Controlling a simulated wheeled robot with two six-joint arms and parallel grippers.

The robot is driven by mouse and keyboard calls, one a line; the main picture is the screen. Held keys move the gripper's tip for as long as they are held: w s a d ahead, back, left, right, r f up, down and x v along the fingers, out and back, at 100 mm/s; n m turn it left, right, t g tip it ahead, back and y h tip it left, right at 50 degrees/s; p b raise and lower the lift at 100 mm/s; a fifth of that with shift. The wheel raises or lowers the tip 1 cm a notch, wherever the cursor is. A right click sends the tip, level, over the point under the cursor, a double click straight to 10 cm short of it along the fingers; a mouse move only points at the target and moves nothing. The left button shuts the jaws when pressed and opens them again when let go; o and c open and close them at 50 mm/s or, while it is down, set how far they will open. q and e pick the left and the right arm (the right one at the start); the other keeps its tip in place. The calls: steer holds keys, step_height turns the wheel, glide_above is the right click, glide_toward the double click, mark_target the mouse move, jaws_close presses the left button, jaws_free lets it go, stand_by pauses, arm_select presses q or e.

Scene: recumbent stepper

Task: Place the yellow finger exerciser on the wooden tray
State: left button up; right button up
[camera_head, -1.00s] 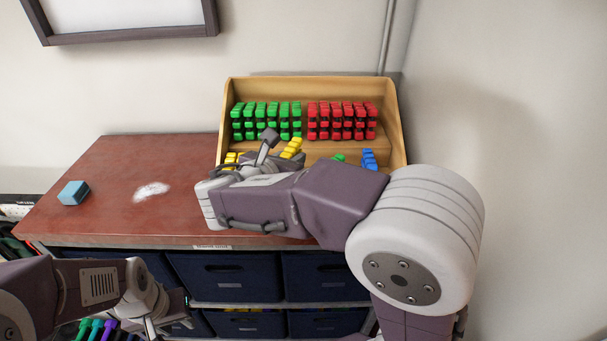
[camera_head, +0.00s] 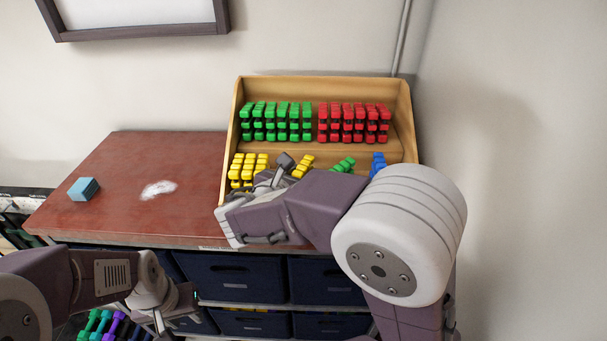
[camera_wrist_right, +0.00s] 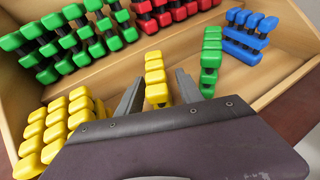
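A single yellow finger exerciser (camera_head: 303,165) stands on the lower step of the tiered wooden tray (camera_head: 330,151). In the right wrist view this yellow exerciser (camera_wrist_right: 155,78) lies between the two spread fingers of my right gripper (camera_wrist_right: 158,92). The fingers are open, with gaps on both sides. In the head view my right gripper (camera_head: 279,172) is over the tray's front, and my right arm hides part of the lower step. A cluster of yellow exercisers (camera_wrist_right: 60,130) is to the left. My left gripper (camera_head: 165,315) is low at bottom left, its fingers unclear.
Green (camera_head: 277,121) and red (camera_head: 353,122) exercisers fill the upper step. A green (camera_wrist_right: 211,60) and several blue (camera_wrist_right: 249,37) ones are close on the right of the gripper.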

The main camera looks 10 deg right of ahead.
steer(key=shift+s+a+r, duration=0.25)
steer(key=shift+s+a, duration=0.05)
steer(key=shift+a, duration=0.05)
steer(key=b+v, duration=0.2)
steer(key=v, duration=0.9)
steer(key=shift+r, duration=0.15)
